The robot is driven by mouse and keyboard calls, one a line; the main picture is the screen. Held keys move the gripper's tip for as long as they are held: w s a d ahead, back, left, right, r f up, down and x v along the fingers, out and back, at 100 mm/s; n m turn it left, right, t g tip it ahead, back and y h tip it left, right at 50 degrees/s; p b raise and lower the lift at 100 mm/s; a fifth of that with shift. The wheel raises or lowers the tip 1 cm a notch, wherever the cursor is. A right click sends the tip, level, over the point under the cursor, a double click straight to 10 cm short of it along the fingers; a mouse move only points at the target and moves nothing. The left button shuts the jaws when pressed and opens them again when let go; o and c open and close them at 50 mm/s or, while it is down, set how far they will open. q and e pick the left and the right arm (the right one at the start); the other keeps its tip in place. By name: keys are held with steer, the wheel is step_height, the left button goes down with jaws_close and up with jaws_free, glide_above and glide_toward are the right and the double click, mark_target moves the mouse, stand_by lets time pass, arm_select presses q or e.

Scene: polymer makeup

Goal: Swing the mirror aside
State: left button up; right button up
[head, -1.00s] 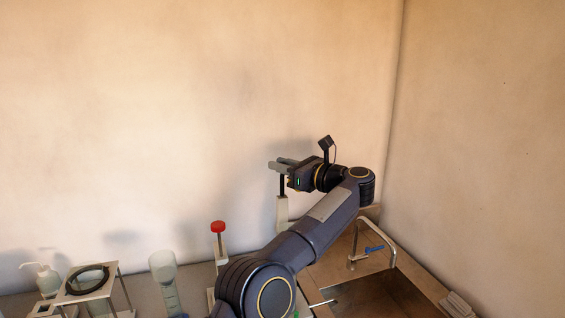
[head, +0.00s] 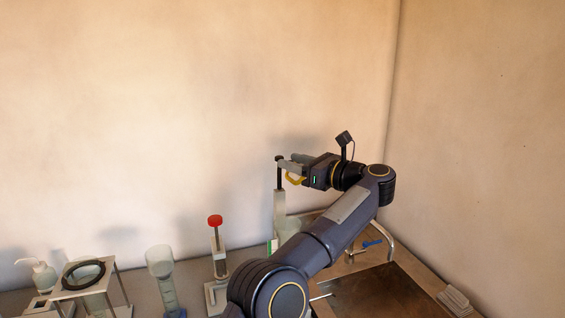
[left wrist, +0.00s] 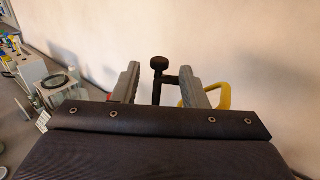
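A pale upright column (head: 279,212) carries a black post with a round knob (head: 280,158) at its top. In the left wrist view the knob (left wrist: 159,63) shows between the fingers, and a short dark crossbar runs right behind the right finger. A yellow loop (left wrist: 221,93) shows beyond that finger; it also shows below the fingers in the head view (head: 294,180). My left gripper (head: 291,162) is open at the post's top, with gaps to both fingers in the wrist view. I cannot make out a mirror face. My right gripper is not in view.
A red-topped stand (head: 215,221), a clear cylinder (head: 161,270), a frame with a black ring (head: 84,275) and a pump bottle (head: 43,274) stand left. A tap with a blue lever (head: 372,243) and brown basin (head: 375,295) lie right. A wall stands close behind.

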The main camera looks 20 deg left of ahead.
arm_select(q)
steer(key=v, duration=0.3)
steer(key=shift+a+r, duration=0.1)
steer(key=a+r+m+t+h, duration=0.45)
steer(key=r+m+t, duration=0.3)
steer(key=m, duration=0.35)
steer(key=a+r+m+t+h, duration=0.3)
steer(key=r+m+t+h, duration=0.4)
steer(key=m, duration=0.4)
steer(key=s+f+m+g+h, duration=0.4)
steer(key=s+f+m+g, duration=0.4)
steer(key=s+f+m, duration=0.5)
steer(key=s+f+m+g+h, duration=0.5)
steer(key=s+f+m+g, duration=0.3)
steer(key=s+f, duration=1.8)
steer(key=s+m, duration=0.3)
steer(key=m, duration=0.1)
steer(key=shift+s+m, duration=0.35)
steer(key=shift+m, duration=0.05)
